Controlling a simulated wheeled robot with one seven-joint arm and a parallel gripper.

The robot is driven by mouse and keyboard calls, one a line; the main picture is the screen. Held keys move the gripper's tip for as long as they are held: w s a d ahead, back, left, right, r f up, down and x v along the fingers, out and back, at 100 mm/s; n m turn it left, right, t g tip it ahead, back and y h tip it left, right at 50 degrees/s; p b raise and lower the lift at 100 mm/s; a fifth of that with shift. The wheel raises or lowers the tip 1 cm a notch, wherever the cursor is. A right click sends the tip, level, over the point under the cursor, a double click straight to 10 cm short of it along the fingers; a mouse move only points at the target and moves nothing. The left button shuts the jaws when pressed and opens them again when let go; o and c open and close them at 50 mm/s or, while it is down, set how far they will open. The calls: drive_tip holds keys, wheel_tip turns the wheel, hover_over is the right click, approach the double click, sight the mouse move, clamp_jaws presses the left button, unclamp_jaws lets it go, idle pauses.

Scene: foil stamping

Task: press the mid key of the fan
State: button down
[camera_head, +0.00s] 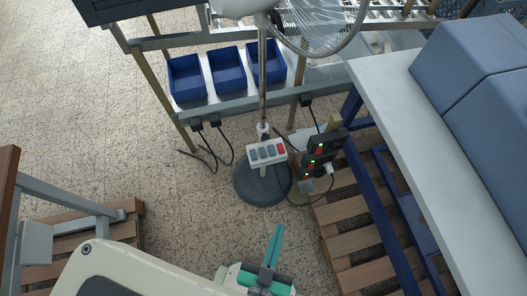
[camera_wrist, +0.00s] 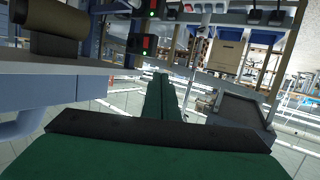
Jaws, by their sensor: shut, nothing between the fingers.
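The standing fan (camera_head: 262,90) is in the head view, with its round head cut by the top edge, a thin pole and a dark round base (camera_head: 256,188) on the floor. My gripper (camera_head: 276,232) has teal fingers, shut and empty, below the fan's base in the picture and apart from the panel. In the wrist view the shut fingers (camera_wrist: 163,85) point forward. I cannot identify the fan there.
Blue bins (camera_head: 228,71) stand on a shelf behind the fan. Dark power sockets (camera_head: 320,152) and cables are just right of the panel. A white-topped table (camera_head: 400,110) and wooden pallets (camera_head: 350,230) fill the right side. Speckled floor (camera_head: 190,225) is open at left.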

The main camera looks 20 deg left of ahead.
drive_tip(key=w+a+f+n+g+y, duration=0.1)
drive_tip(key=w+a+f+n, duration=0.15)
drive_tip(key=w+f, duration=0.2)
drive_tip(key=w+a+f+n+g, duration=0.1)
drive_tip(key=w+f+n, duration=0.25)
drive_tip(key=f, duration=0.25)
drive_tip(key=n+g+h, duration=0.4)
drive_tip(key=n, duration=1.2)
hover_over(261, 154)
wheel_tip(261, 154, down, 4)
drive_tip(key=shift+a+r, duration=0.1)
drive_tip(key=shift+r, duration=0.1)
drive_tip(key=shift+f, duration=4.4)
drive_tip(key=shift+f, duration=0.1)
drive_tip(key=shift+f, duration=0.35)
